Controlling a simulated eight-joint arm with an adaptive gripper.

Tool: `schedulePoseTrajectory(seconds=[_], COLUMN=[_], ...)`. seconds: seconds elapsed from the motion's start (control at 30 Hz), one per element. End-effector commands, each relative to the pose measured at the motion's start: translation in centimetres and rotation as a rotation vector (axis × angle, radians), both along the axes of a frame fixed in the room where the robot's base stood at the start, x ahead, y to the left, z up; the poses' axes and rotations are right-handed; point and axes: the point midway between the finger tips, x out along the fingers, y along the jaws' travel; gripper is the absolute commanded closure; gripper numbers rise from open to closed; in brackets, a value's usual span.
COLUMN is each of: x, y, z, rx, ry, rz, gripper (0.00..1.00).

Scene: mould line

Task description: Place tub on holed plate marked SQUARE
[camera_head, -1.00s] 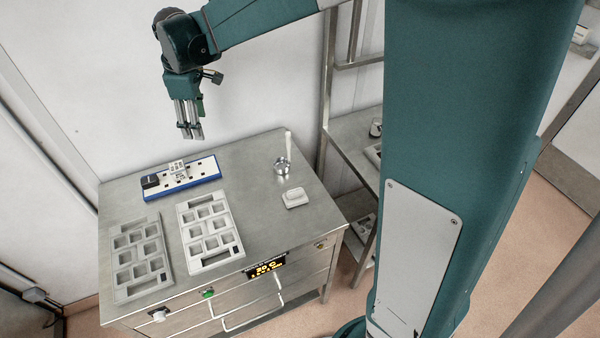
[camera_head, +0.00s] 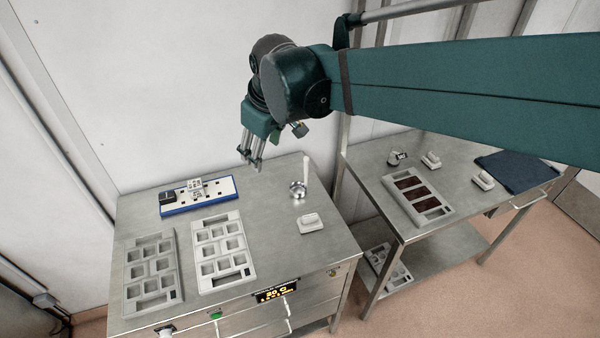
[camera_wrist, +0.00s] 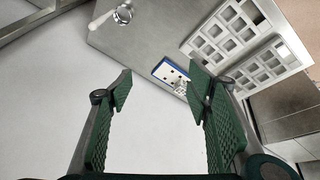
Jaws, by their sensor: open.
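A white holed plate with a blue edge (camera_head: 225,190) lies at the back of the steel table, with small dark holes. A dark block (camera_head: 168,197) and a small white piece with dark marks (camera_head: 195,188) are on it. No lettering reads as SQUARE at this size. A small white lidded-looking tub (camera_head: 311,223) stands at the table's right; I cannot tell if it is the task's tub. My gripper (camera_head: 249,163) is open and empty, above the table's back edge. In the wrist view its fingers (camera_wrist: 163,88) are wide apart, with the holed plate (camera_wrist: 168,76) beyond them.
Two grey trays with square cavities (camera_head: 176,268) (camera_head: 242,271) lie at the table's front left. A metal cup with a pale handle (camera_head: 298,190) stands at the back right. A second steel table (camera_head: 455,222) holds a tray with dark fillings (camera_head: 443,211), white pieces and a dark cloth (camera_head: 518,171).

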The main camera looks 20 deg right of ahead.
Motion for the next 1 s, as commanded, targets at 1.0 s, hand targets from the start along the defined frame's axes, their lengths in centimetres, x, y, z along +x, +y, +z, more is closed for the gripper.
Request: schedulePoseTrajectory(seconds=[1.0], x=[-15.9], y=[-7.0], z=[-3.3], rx=[0.206], ry=[-0.189], rz=[-0.475], gripper=[0.50])
